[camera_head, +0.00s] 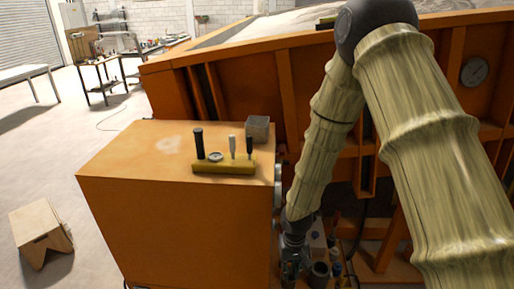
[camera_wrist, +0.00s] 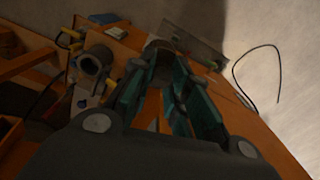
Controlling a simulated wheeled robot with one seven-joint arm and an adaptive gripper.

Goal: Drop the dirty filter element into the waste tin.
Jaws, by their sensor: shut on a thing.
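My gripper (camera_head: 291,262) hangs low beside the right side of the orange cabinet in the head view. In the wrist view my gripper (camera_wrist: 165,66) has its teal-padded fingers closed on a dull grey-brown piece, which looks like the dirty filter element (camera_wrist: 158,48). Its far part is dark, and the fingers cover its sides. A grey open-topped cylinder, which looks like the waste tin (camera_wrist: 91,66), stands to the left of the fingers, apart from the held piece. It also shows in the head view (camera_head: 319,274), just right of my gripper. Its inside is too dark to read.
The orange cabinet (camera_head: 176,220) stands left of my arm, with a yellow tool holder (camera_head: 222,167) and a grey block (camera_head: 257,128) on top. Several small items crowd the tin. The orange sandbed frame (camera_head: 300,80) rises behind. A black cable (camera_wrist: 235,75) lies on the floor.

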